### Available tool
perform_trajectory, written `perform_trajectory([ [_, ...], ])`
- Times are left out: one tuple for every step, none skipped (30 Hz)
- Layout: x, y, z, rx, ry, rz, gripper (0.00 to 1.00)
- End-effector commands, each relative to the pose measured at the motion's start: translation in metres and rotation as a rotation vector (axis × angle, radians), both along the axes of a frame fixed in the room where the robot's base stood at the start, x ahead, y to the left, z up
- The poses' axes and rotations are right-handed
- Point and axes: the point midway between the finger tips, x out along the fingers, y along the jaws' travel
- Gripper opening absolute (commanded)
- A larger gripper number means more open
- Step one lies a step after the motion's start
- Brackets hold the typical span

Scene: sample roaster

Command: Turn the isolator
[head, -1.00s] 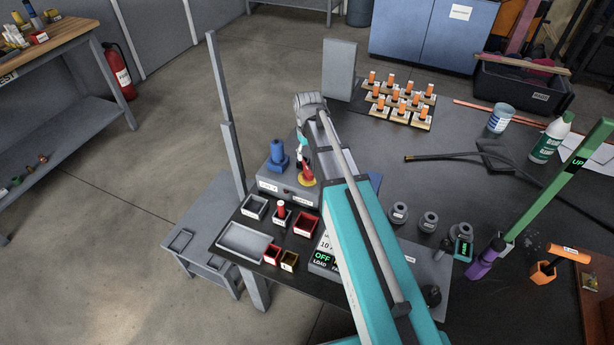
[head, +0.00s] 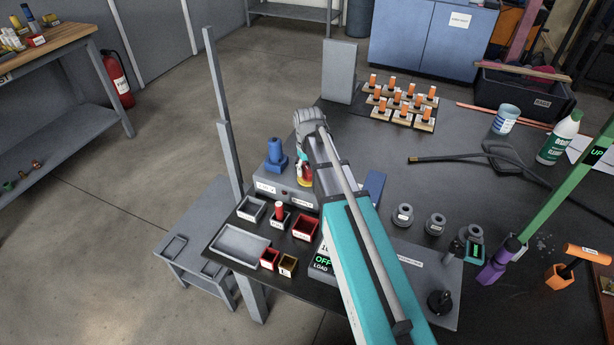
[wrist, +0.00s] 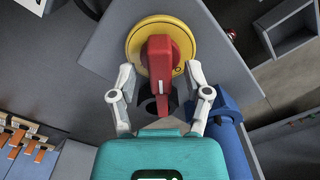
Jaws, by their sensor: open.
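The isolator is a red handle (wrist: 160,62) on a round yellow plate (wrist: 135,42), set on a grey box. In the wrist view the handle points down the picture toward my gripper. My gripper (wrist: 160,82) is open, with one finger on each side of the red handle; I cannot tell whether either finger touches it. In the head view my arm covers most of the isolator, and only a bit of red and yellow (head: 303,178) shows on the grey box (head: 268,184).
A blue fixture (head: 276,156) stands left of the isolator on the same box and also shows in the wrist view (wrist: 230,130). Small bins (head: 251,208) and a grey tray (head: 240,245) lie in front. Several orange-topped pieces (head: 403,103) stand behind.

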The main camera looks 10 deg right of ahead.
Motion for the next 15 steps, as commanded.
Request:
perform_trajectory([
  [0.0001, 0.0001, -0.0057, 0.0, 0.0, 0.0, 0.63],
  [0.0, 0.0001, -0.0069, 0.0, 0.0, 0.0, 0.63],
  [0.0, 0.0002, -0.0082, 0.0, 0.0, 0.0, 0.63],
  [0.0, 0.0002, -0.009, 0.0, 0.0, 0.0, 0.63],
  [0.0001, 0.0002, -0.0097, 0.0, 0.0, 0.0, 0.63],
  [-0.0001, 0.0003, -0.0104, 0.0, 0.0, 0.0, 0.63],
  [-0.0001, 0.0003, -0.0108, 0.0, 0.0, 0.0, 0.63],
  [0.0, 0.0003, -0.0111, 0.0, 0.0, 0.0, 0.63],
  [0.0, 0.0003, -0.0113, 0.0, 0.0, 0.001, 0.63],
  [0.0, 0.0004, -0.0113, 0.0, 0.0, 0.001, 0.63],
  [0.0, 0.0004, -0.0113, 0.0, 0.0, 0.001, 0.63],
  [0.0, 0.0004, -0.0113, 0.0, 0.0, 0.001, 0.63],
  [0.0, 0.0004, -0.0112, 0.0, 0.0, 0.001, 0.63],
  [0.0, 0.0004, -0.0111, 0.0, 0.0, 0.001, 0.63],
  [0.0, 0.0005, -0.011, 0.0, 0.0, 0.001, 0.63],
])
